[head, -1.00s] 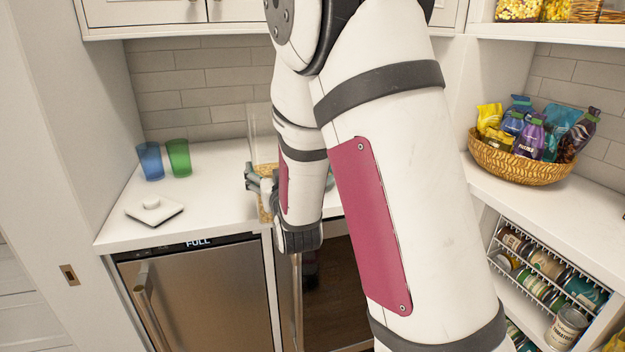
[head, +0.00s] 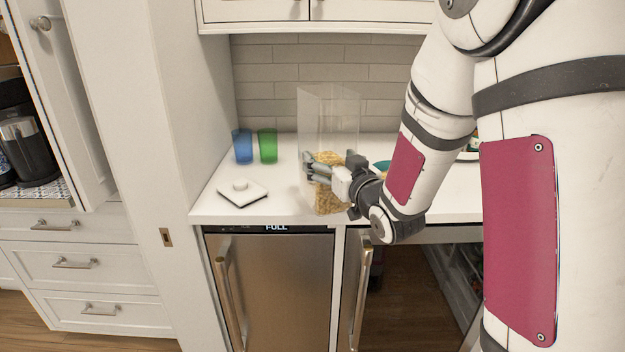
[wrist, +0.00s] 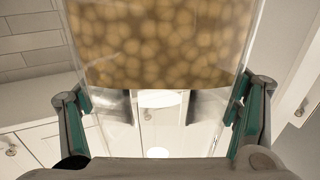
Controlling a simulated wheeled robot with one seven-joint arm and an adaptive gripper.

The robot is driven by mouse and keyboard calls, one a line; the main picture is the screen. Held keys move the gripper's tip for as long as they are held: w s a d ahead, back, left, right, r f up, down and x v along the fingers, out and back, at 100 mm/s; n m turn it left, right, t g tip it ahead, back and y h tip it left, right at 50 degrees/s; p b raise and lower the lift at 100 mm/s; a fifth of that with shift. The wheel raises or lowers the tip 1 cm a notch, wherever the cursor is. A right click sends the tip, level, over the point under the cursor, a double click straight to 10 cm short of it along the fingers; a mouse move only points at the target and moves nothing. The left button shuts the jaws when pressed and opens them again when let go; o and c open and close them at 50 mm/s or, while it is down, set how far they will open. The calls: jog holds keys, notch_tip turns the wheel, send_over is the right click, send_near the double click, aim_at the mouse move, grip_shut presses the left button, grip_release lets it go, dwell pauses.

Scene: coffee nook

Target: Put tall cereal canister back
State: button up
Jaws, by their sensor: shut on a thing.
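The tall cereal canister (head: 329,115) is a clear, lidless box with tan cereal in its lower part. It stands upright at or just above the front of the white counter; I cannot tell whether its base touches. My gripper (head: 318,168) is shut on the canister's lower half, coming from the right. In the wrist view the canister's clear wall and round cereal pieces (wrist: 160,40) fill the upper middle, between the two fingers (wrist: 160,112). A white square lid with a knob (head: 242,193) lies on the counter left of the canister.
A blue cup (head: 243,147) and a green cup (head: 267,146) stand behind the lid. A teal item (head: 382,167) is partly hidden behind my arm. Steel-fronted appliances (head: 270,285) sit below the counter. Upper cabinets (head: 310,14) overhang the back. A tall cabinet wall bounds the left.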

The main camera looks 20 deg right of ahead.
jog(key=w+f, duration=0.2)
jog(key=w, duration=0.5)
jog(key=w+f, duration=0.2)
jog(key=w, duration=0.6)
jog(key=shift+w+d+f, duration=0.3)
jog(key=shift+f, duration=0.25)
jog(key=o, duration=1.6)
